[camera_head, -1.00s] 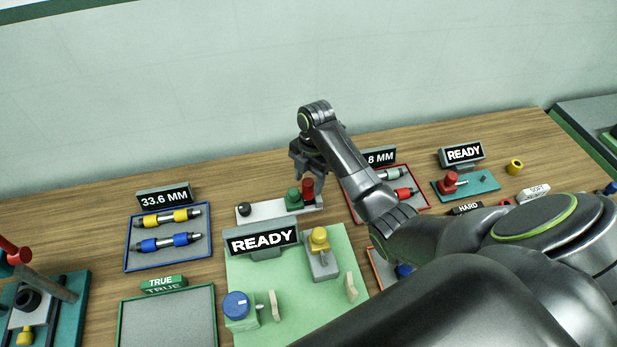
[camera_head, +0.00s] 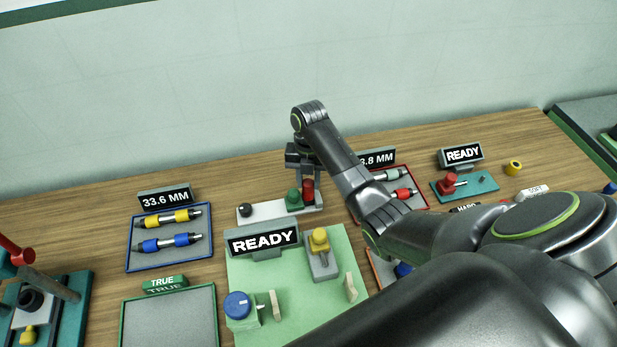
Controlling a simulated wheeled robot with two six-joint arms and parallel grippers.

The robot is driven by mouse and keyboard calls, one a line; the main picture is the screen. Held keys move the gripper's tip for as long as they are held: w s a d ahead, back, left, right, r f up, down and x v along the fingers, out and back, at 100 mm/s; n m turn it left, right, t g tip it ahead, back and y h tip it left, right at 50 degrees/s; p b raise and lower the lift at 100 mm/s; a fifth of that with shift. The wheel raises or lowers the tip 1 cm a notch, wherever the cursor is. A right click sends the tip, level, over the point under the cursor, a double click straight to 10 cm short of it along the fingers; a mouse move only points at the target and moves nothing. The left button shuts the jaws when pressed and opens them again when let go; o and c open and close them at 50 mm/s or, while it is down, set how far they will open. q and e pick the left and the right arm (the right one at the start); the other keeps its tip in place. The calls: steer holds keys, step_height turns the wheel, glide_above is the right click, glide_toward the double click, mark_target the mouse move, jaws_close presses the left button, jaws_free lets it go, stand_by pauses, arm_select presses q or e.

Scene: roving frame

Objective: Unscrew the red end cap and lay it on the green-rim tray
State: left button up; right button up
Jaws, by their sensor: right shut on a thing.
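The red end cap (camera_head: 308,192) stands upright at the right end of a small pale fixture (camera_head: 268,211) near the back of the table, beside a green knob-like piece (camera_head: 293,199). My right gripper (camera_head: 308,180) points down over the cap, with its fingers on either side, shut on it. The cap still sits at the fixture; whether its thread is loose cannot be seen. The green-rim tray (camera_head: 180,322) is at the front left, under a TRUE sign, and its visible part is empty. My left gripper is out of view.
A blue-rim tray (camera_head: 170,257) holds two rods. My right arm covers much of the right side.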

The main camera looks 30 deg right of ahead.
steer(key=n, duration=0.3)
steer(key=o, duration=1)
